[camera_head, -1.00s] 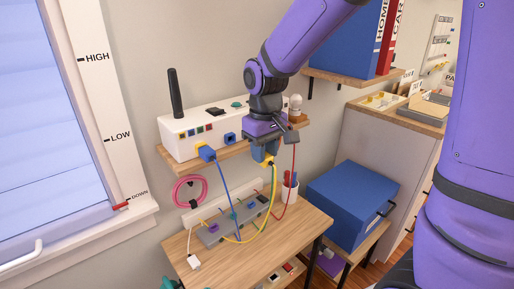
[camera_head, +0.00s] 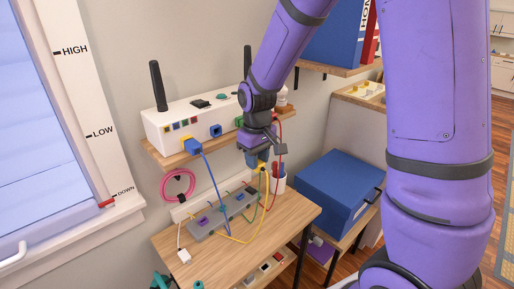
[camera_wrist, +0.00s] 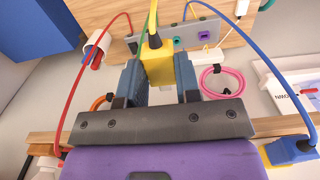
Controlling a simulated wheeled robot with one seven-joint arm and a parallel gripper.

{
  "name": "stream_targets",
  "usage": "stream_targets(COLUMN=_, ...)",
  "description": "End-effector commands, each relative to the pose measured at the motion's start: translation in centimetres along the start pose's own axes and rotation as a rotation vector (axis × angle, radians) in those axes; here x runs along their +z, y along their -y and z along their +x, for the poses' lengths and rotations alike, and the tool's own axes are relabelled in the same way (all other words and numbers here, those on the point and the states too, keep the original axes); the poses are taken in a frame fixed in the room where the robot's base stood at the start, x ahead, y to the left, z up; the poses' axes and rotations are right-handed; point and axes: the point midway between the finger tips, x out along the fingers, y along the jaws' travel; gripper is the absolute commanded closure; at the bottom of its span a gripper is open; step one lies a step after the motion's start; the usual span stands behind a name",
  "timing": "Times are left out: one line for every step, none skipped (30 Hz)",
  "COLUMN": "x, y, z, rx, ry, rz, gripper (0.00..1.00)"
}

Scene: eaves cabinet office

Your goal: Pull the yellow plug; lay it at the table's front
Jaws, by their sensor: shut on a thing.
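My gripper (camera_head: 257,161) is shut on the yellow plug (camera_head: 263,165), in front of and below the shelf's right part. In the wrist view the yellow plug (camera_wrist: 158,66) sits between the two blue fingers of my gripper (camera_wrist: 159,82), with its dark neck and yellow cable leading away from me. The yellow cable (camera_head: 258,222) hangs down to the table. The plug appears clear of the white router (camera_head: 165,131). The wooden table (camera_head: 267,236) stands below, and its front part is mostly bare.
A blue plug (camera_head: 193,146) and a green plug (camera_head: 239,121) are in the router on the wooden shelf (camera_head: 172,160). Blue, red and green cables hang close by. A grey strip (camera_head: 207,229), a white plug (camera_head: 184,256) and a white cup (camera_head: 278,182) are on the table. A blue box (camera_head: 340,190) stands right.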

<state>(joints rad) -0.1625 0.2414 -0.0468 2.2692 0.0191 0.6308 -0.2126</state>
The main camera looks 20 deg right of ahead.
Motion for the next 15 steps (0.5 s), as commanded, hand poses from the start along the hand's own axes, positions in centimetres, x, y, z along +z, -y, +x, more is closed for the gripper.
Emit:
stream_targets(x=0.1, y=0.0, z=0.7, rx=-0.001, ry=0.003, rz=0.0, gripper=1.0)
stream_targets(x=0.1, y=0.0, z=1.1, rx=-0.001, ry=0.004, rz=0.0, gripper=1.0)
stream_targets(x=0.1, y=0.0, z=1.5, rx=-0.001, ry=0.003, rz=0.0, gripper=1.0)
stream_targets(x=0.1, y=0.0, z=1.9, rx=-0.001, ry=0.003, rz=0.0, gripper=1.0)
stream_targets(x=0.1, y=0.0, z=2.3, rx=-0.001, ry=0.004, rz=0.0, gripper=1.0)
stream_targets(x=0.1, y=0.0, z=2.8, rx=-0.001, ry=0.004, rz=0.0, gripper=1.0)
stream_targets(x=0.1, y=0.0, z=3.1, rx=-0.001, ry=0.003, rz=0.0, gripper=1.0)
stream_targets(x=0.1, y=0.0, z=3.4, rx=-0.001, ry=0.003, rz=0.0, gripper=1.0)
stream_targets(x=0.1, y=0.0, z=3.9, rx=-0.001, ry=0.003, rz=0.0, gripper=1.0)
stream_targets(x=0.1, y=0.0, z=4.3, rx=-0.001, ry=0.003, rz=0.0, gripper=1.0)
stream_targets(x=0.1, y=0.0, z=4.6, rx=-0.001, ry=0.003, rz=0.0, gripper=1.0)
stream_targets(x=0.1, y=0.0, z=5.1, rx=-0.001, ry=0.003, rz=0.0, gripper=1.0)
stream_targets(x=0.1, y=0.0, z=5.5, rx=-0.001, ry=0.003, rz=0.0, gripper=1.0)
stream_targets(x=0.1, y=0.0, z=5.8, rx=-0.001, ry=0.004, rz=0.0, gripper=1.0)
stream_targets(x=0.1, y=0.0, z=6.3, rx=-0.001, ry=0.003, rz=0.0, gripper=1.0)
